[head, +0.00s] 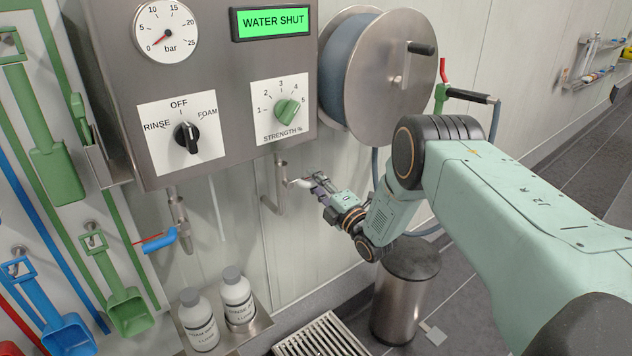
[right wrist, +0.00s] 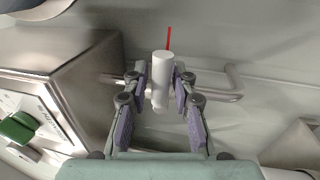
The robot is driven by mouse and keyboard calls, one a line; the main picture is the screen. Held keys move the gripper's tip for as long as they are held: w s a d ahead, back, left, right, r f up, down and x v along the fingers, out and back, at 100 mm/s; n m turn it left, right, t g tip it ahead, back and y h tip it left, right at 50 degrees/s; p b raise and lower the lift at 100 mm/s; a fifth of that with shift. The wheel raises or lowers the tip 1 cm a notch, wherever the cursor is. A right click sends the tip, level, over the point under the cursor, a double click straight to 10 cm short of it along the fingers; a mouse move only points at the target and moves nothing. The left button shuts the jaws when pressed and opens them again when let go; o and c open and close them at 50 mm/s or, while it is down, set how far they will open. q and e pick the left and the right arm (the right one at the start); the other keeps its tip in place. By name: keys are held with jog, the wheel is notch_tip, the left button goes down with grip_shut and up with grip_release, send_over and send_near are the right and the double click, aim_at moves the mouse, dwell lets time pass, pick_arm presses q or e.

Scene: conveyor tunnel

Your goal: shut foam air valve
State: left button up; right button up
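My right gripper (head: 311,186) is at a white valve handle (head: 300,183), on the thin pipe below the right part of the steel control box. In the right wrist view the white handle (right wrist: 161,75) lies between the two fingers of my right gripper (right wrist: 160,84), with a thin red strip behind its far end. The fingers are close on both sides of it; I cannot tell whether both touch. The handle's mount is partly hidden. A blue-handled valve (head: 160,241) hangs on the pipe at left. My left gripper is not in view.
The control box (head: 235,110) carries a black selector knob (head: 187,136) and a green strength knob (head: 287,111). A hose reel (head: 385,75) is right of it. Below are two bottles (head: 238,295), a steel bin (head: 405,292) and a floor grate (head: 322,338). Green and blue tools hang at left.

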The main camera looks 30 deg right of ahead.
jog(key=shift+o, duration=0.9)
jog(key=shift+r, duration=0.15)
jog(key=shift+w, duration=0.1)
jog(key=shift+d, duration=0.1)
jog(key=v, duration=1.2)
jog(key=shift+c, duration=0.4)
